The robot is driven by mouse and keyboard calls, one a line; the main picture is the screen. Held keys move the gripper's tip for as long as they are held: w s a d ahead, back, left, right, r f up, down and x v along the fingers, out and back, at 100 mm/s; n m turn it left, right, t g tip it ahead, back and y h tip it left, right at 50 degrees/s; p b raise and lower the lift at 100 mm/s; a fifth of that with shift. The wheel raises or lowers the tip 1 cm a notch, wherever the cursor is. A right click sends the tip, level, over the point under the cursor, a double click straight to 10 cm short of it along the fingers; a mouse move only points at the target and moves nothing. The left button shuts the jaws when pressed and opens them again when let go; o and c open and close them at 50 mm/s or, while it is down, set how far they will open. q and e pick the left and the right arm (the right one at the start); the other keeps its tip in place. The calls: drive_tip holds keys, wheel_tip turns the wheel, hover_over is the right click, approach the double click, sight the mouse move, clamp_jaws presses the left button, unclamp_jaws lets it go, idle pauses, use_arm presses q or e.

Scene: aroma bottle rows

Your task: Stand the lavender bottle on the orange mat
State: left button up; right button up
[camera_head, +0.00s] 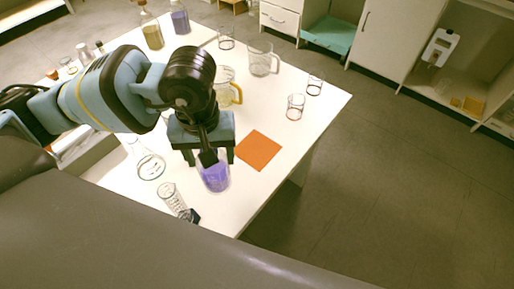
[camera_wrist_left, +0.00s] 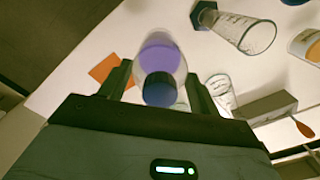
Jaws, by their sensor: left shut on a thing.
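The lavender bottle (camera_head: 215,179) is clear glass with purple contents and a dark cap. My left gripper (camera_head: 207,158) is shut on it from above, near its neck. In the left wrist view the bottle (camera_wrist_left: 160,55) sits between the two fingers, cap towards the camera. It looks roughly upright; I cannot tell whether its base touches the table. The orange mat (camera_head: 258,150) is a flat square, bare, just right of and beyond the bottle. It also shows left of the bottle in the wrist view (camera_wrist_left: 102,68). My right gripper is not in view.
The white table (camera_head: 318,123) has its right edge beyond the mat. A lying graduated cylinder (camera_head: 172,198) and a flask (camera_head: 150,166) are left of the bottle. A yellow-handled jug (camera_head: 228,90), a glass jug (camera_head: 261,60) and beakers (camera_head: 295,106) stand behind. Another purple-filled bottle (camera_head: 180,21) stands far back.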

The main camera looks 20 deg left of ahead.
use_arm(q)
drive_tip(key=n, duration=0.2)
drive_tip(key=d+n, duration=0.1)
drive_tip(key=shift+w+d+f+n, duration=0.1)
drive_tip(key=shift+w+f+n, duration=0.1)
drive_tip(key=shift+f+n, duration=0.1)
drive_tip(key=n, duration=0.1)
drive_tip(key=d+n+b, duration=0.1)
drive_tip(key=n, duration=0.1)
drive_tip(key=shift+w, duration=0.1)
drive_tip(key=n, duration=0.2)
drive_tip(key=d+n, duration=0.1)
drive_tip(key=n, duration=0.1)
drive_tip(key=shift+f, duration=0.2)
drive_tip(key=d+n, duration=0.1)
drive_tip(key=n, duration=0.4)
drive_tip(key=d+n+b, duration=0.1)
drive_tip(key=d+n, duration=0.1)
drive_tip(key=n, duration=0.4)
drive_tip(key=d+n+b, duration=0.1)
drive_tip(key=d+n, duration=0.1)
drive_tip(key=n, duration=0.3)
drive_tip(key=shift+w+d+f+n, duration=0.1)
drive_tip(key=shift+w+f+n, duration=0.15)
drive_tip(key=shift+n, duration=0.15)
